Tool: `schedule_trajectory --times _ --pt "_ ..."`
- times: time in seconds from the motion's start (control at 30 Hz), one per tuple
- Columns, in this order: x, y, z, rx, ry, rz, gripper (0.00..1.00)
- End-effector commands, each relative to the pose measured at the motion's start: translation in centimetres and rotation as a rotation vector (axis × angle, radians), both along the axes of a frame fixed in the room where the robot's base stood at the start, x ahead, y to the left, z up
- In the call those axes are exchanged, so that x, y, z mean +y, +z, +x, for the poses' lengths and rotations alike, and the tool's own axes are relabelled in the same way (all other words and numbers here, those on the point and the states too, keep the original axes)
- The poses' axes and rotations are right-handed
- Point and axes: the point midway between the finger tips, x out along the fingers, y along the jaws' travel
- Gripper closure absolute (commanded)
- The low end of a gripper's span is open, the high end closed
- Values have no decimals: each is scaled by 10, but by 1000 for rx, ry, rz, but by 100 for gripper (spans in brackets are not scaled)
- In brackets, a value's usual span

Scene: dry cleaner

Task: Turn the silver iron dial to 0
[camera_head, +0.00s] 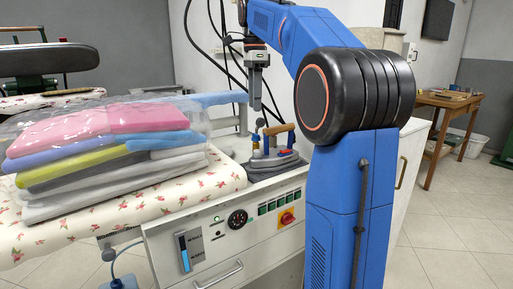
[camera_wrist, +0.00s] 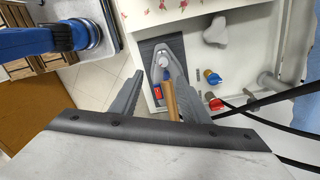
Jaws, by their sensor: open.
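The silver iron (camera_head: 272,163) rests on a dark pad at the right end of the white ironing unit. It has a brown wooden handle (camera_head: 279,129) and blue and red parts below it. In the wrist view the iron (camera_wrist: 176,48) points away from me, its handle (camera_wrist: 171,98) lying between my fingers in the picture. A round pale knob with blue beneath it (camera_wrist: 164,66) sits at the front of the handle; I cannot read any dial marks. My gripper (camera_head: 257,106) hangs open and empty above the iron, pointing down. In the wrist view its fingers (camera_wrist: 153,75) partly cover the iron.
A blue-handled valve (camera_wrist: 211,77) and a red-handled valve (camera_wrist: 214,104) stand beside the iron, near black hoses. A stack of folded clothes (camera_head: 110,150) lies on the flowered board at left.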

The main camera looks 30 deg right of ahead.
Motion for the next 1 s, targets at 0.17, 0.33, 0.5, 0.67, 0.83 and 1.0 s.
schedule_trajectory --times 0.17,0.33,0.5,0.67,0.83,1.0 --pt "-12 7 12 21 -98 4 58" --pt "-14 1 14 28 -120 5 58" --pt "-13 -23 12 29 -118 6 58" --pt "-13 -51 10 29 -118 6 58" --pt "-12 -81 9 29 -117 6 58" --pt "-11 -111 8 29 -117 6 58"
